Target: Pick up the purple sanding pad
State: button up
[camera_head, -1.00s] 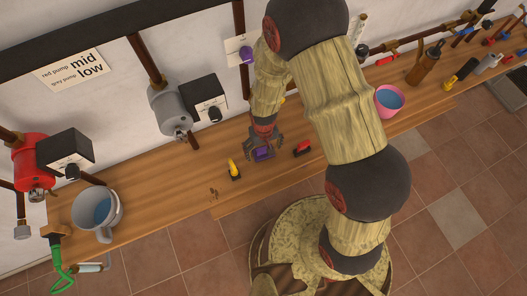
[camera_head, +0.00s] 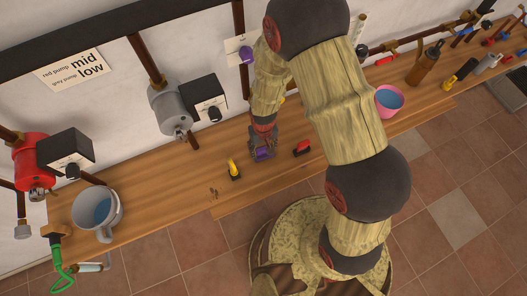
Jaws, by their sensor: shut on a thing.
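The purple sanding pad (camera_head: 262,155) is on the wooden bench, below the end of my arm. My gripper (camera_head: 262,149) points down over it, with its fingers closed in on the pad's sides. The fingers hide part of the pad. I cannot tell whether the pad touches the bench or is slightly lifted.
A yellow-and-black tool (camera_head: 234,169) stands close left of my gripper, and a red-and-black one (camera_head: 302,148) close right. A grey pot (camera_head: 98,212) is at the bench's left end; a pink cup (camera_head: 389,100) is to the right. Pumps and pipes line the wall behind.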

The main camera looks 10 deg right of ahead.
aim_at(263, 151)
jog(key=shift+s+d+f, duration=0.15)
jog(key=shift+s+f, duration=0.3)
jog(key=shift+s, duration=0.05)
jog(key=shift+c, duration=0.2)
jog(key=shift+r, duration=0.1)
jog(key=shift+w+r, duration=0.15)
jog(key=shift+r, duration=0.35)
jog(key=r, duration=0.3)
jog(key=shift+s+a+r+p, duration=0.1)
jog(key=shift+s+a+p, duration=0.1)
jog(key=shift+p, duration=0.2)
jog(key=shift+c, duration=0.2)
jog(key=s+a+r+p, duration=0.1)
jog(key=s+a+r, duration=0.3)
jog(key=s+r, duration=0.5)
jog(key=s, duration=0.3)
jog(key=shift+s+p, duration=0.2)
jog(key=shift+p, duration=0.1)
jog(key=shift+a, duration=0.1)
